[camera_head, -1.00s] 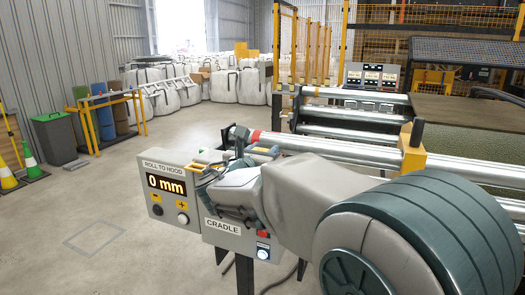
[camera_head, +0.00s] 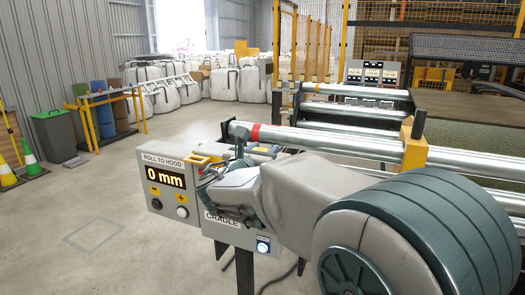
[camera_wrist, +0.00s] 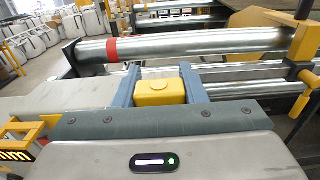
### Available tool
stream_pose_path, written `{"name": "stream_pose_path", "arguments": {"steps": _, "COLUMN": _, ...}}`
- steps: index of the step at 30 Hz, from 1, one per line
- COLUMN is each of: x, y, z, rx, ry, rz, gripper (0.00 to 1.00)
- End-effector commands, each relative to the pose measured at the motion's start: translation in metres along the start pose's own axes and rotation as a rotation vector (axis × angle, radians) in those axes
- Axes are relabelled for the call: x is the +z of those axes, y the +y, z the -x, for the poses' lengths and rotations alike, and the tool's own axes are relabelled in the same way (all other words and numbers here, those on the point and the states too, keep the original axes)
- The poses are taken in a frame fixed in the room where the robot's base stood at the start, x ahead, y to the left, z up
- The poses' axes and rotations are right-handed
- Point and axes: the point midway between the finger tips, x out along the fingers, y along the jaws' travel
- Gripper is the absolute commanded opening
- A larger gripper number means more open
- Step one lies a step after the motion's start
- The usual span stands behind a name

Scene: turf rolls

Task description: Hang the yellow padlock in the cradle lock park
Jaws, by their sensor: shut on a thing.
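The yellow padlock (camera_wrist: 160,91) is held between the two blue-grey fingers of my gripper (camera_wrist: 160,85), seen in the wrist view. Its body faces the camera; its shackle is hidden. In the head view my gripper is at the CRADLE panel (camera_head: 222,226), mostly hidden behind my own wrist, and the padlock cannot be made out there. The cradle lock park cannot be made out clearly in either view.
The ROLL TO HOOD box (camera_head: 166,183) reads 0 mm and stands left of my gripper. A steel roller with a red band (camera_head: 255,132) runs just behind. A yellow post (camera_head: 413,150) stands to the right. Open floor (camera_head: 90,235) lies at the left.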

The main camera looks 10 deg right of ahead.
Motion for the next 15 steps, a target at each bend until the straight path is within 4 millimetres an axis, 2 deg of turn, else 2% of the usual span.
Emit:
{"name": "stream_pose_path", "arguments": {"steps": 14, "x": -0.013, "y": 0.0, "z": 0.0, "rx": 0.0, "ry": -0.001, "rz": 0.0, "gripper": 0.13}}
{"name": "stream_pose_path", "arguments": {"steps": 15, "x": -0.012, "y": 0.0, "z": 0.0, "rx": 0.0, "ry": -0.001, "rz": 0.0, "gripper": 0.46}}
